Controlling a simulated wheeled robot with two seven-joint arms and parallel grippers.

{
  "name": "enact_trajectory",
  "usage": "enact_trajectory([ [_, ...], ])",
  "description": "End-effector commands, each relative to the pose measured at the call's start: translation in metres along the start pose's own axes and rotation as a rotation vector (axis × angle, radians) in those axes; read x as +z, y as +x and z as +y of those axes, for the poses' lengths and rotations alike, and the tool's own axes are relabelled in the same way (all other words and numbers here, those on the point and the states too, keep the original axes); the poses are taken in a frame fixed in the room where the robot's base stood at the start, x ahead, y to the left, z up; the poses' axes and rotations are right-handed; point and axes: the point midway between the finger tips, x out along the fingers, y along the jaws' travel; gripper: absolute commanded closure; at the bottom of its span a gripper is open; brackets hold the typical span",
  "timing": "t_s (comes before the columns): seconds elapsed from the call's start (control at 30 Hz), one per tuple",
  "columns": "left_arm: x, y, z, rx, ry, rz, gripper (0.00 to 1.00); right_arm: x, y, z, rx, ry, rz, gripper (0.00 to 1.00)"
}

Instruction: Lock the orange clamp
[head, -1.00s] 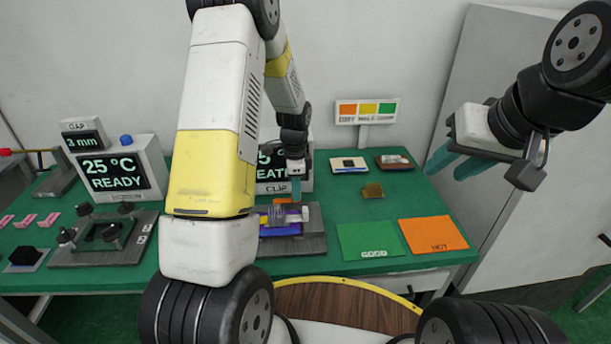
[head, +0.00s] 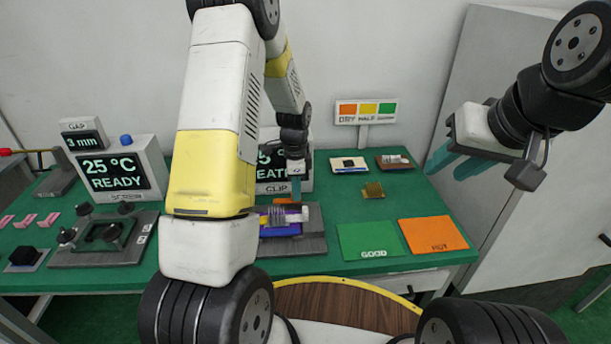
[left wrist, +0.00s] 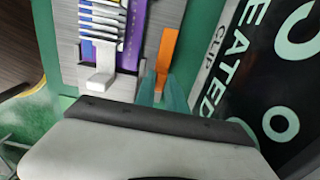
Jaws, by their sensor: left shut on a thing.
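The orange clamp (head: 287,201) shows as a small orange piece at the back of the grey fixture (head: 312,243). In the left wrist view the clamp is an orange lever (left wrist: 168,46) beside a purple block with a finned silver part. My left gripper (head: 297,198) is at the clamp, its teal fingers shut on the lever's near end; it also shows in the left wrist view (left wrist: 160,92). The fingers and wrist hide part of the lever. My right gripper (head: 446,174) is open and empty, raised over the right side of the table.
The heated clip display (head: 272,175) stands close behind the fixture. A green GOOD mat (head: 368,238) and an orange HOT mat (head: 432,232) lie to the right. A screen fixture (head: 105,243) stands at the left.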

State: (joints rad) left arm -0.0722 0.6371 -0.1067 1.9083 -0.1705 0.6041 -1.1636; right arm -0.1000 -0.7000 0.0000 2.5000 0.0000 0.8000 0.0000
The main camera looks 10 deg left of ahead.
Motion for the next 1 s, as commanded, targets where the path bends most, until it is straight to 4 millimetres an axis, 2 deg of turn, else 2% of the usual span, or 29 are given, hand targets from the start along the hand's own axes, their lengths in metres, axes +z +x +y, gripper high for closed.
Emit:
enact_trajectory([
  [0.57, 0.0, -0.001, 0.001, -0.002, 0.032, 0.001, 1.0, 0.0, 0.0, 0.0, 0.0, 0.0, 0.0, 0.64],
  [1.0, 0.004, -0.001, 0.019, -0.002, 0.326, 0.001, 1.0, 0.0, 0.0, 0.0, 0.0, 0.0, 0.0, 0.64],
])
